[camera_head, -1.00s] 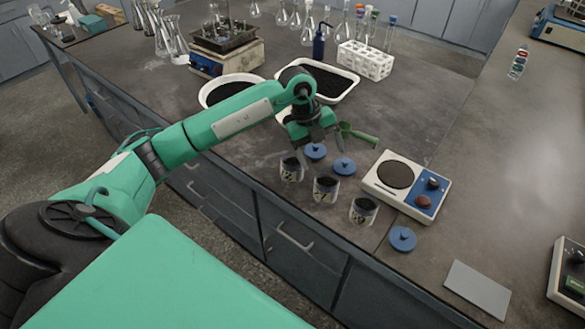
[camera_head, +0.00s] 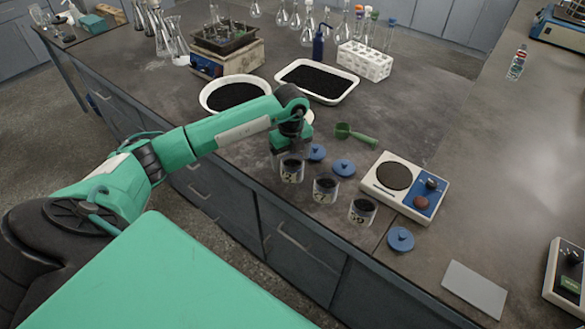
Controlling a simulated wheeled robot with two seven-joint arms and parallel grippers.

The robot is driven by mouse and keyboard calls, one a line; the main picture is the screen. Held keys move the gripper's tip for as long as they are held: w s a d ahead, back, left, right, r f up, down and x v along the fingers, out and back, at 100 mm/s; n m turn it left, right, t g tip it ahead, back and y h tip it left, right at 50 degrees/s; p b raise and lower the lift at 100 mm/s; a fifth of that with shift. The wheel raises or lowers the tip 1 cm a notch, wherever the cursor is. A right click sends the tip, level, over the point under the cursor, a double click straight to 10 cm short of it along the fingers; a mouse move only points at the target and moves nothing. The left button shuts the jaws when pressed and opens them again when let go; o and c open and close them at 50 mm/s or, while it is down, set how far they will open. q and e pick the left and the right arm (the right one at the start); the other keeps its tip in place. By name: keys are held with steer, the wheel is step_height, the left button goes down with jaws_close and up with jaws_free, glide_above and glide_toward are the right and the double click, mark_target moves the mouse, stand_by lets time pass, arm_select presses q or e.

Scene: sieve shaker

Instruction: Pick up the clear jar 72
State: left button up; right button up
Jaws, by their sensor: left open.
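Three clear jars with dark contents and labels stand in a row near the bench's front edge: a left jar (camera_head: 292,173), a middle jar (camera_head: 325,189) and a right jar (camera_head: 362,211). The labels are too small to read surely, so I cannot tell which is 72. My left gripper (camera_head: 290,158) is open and points down at the left jar, its fingers at the jar's top. The gripper hides part of that jar's rim, and I cannot tell whether the fingers touch it. My right gripper is not in view.
Blue lids (camera_head: 343,167) lie behind the jars, and another lid (camera_head: 400,239) lies to the right. A green scoop (camera_head: 355,134) lies behind them. A scale (camera_head: 405,187) stands right of the jars. Trays of dark granules (camera_head: 318,82) sit farther back.

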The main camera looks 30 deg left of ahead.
arm_select(q)
step_height(320, 180, down, 5)
steer(key=shift+w+d+r+p, duration=0.1)
steer(key=shift+d+r+p, duration=0.1)
steer(key=shift+p, duration=0.4)
steer(key=c, duration=1.2)
steer(key=shift+r, duration=0.15)
